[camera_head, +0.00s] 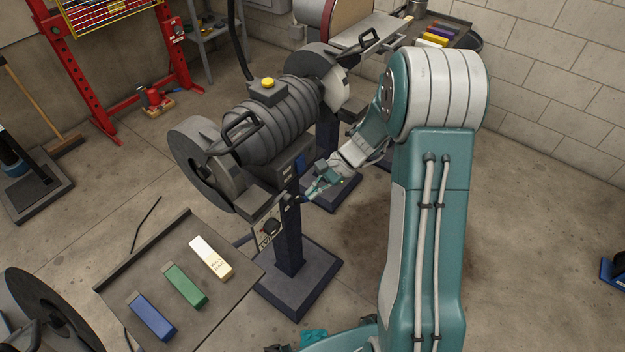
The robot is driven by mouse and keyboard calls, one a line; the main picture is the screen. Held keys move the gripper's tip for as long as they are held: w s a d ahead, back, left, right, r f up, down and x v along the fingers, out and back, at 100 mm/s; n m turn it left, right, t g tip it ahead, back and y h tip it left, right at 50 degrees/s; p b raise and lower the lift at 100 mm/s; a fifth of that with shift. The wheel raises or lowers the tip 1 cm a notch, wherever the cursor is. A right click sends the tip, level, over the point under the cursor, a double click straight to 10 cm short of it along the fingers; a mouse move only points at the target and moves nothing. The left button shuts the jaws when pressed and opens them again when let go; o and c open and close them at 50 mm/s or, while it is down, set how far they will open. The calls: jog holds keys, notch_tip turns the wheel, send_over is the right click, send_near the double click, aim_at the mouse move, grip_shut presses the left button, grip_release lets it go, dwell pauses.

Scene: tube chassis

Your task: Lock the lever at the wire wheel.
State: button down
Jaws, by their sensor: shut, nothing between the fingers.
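A pedestal grinder (268,125) with a ribbed grey motor and a yellow top button stands at the centre. A large dark wheel (195,165) is at its left end and a second wheel (335,85) at its right end; I cannot tell from the surface which is wire. A pale control plate (267,230) with a dark rotary lever (271,227) sits low on the front, below the left wheel. My gripper (308,195) is shut and empty, just right of the pedestal's front and the plate, small in view. Its contact with anything cannot be made out.
A tray (225,303) with white, green and blue bars stands at front left. Another dark wheel (45,312) is at the lower left corner. A belt machine (330,20) and a tray of coloured bars (435,30) are behind.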

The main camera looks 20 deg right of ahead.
jog(key=shift+s+a+f+m+g+y, duration=0.35)
jog(key=shift+a+f+g+y, duration=0.3)
jog(key=shift+y, duration=0.4)
jog(key=shift+s+a+f+m+g+y, duration=0.35)
jog(key=shift+f+y, duration=0.45)
jog(key=shift+y, duration=0.3)
jog(key=shift+s+a+f+m+g+y, duration=0.35)
jog(key=shift+a+f+g+y, duration=0.25)
jog(key=shift+y, duration=0.45)
jog(key=shift+s+f, duration=0.1)
jog(key=shift+f, duration=0.05)
jog(key=shift+d, duration=0.15)
